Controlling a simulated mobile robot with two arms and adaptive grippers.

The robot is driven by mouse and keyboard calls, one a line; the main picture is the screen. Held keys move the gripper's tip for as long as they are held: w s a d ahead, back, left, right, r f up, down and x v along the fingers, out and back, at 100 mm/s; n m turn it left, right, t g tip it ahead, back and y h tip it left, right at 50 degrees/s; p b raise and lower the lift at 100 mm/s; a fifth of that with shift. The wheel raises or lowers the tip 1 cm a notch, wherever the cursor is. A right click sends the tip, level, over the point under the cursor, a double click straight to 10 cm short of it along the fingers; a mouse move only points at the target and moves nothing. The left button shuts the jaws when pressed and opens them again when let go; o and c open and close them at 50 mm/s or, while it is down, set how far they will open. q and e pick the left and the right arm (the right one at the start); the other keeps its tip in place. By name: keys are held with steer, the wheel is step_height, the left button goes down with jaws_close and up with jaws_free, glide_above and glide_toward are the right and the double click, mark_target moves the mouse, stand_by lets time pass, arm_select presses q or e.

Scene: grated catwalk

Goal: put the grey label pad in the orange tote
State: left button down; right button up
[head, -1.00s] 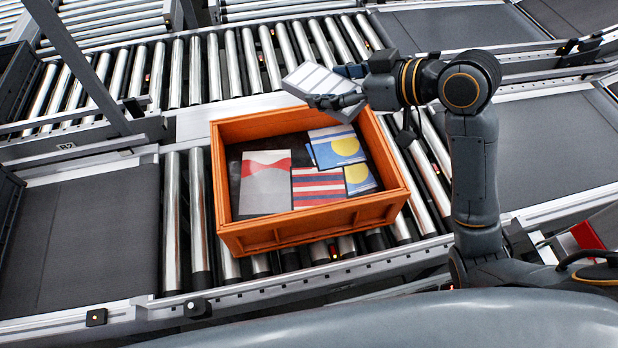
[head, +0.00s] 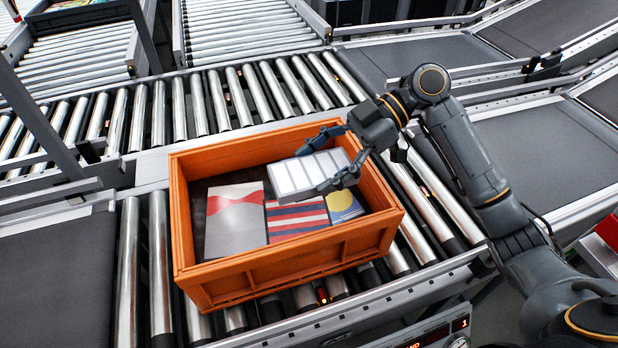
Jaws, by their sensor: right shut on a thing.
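The orange tote (head: 345,245) stands on the roller conveyor in the middle of the head view. My right gripper (head: 325,158) is shut on the grey label pad (head: 300,177), a flat pad with rows of white labels. The pad is over the right back part of the tote's opening, and I cannot tell exactly how high above the contents it is. It hides part of a blue and yellow item below it. My left gripper is not in view.
In the tote lie a grey and red item (head: 236,222), a red-striped item (head: 297,218) and a blue and yellow item (head: 344,206). Rollers (head: 155,270) run around the tote. Dark belts (head: 52,280) flank it on left and right.

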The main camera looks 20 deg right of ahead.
steer(key=w+f, duration=0.4)
steer(key=w+d+f, duration=0.1)
steer(key=w+f, duration=0.1)
steer(key=shift+f, duration=0.2)
steer(key=shift+w+f+p, duration=0.1)
steer(key=shift+f+p, duration=0.3)
steer(key=shift+f, duration=1.15)
steer(key=shift+f, duration=0.15)
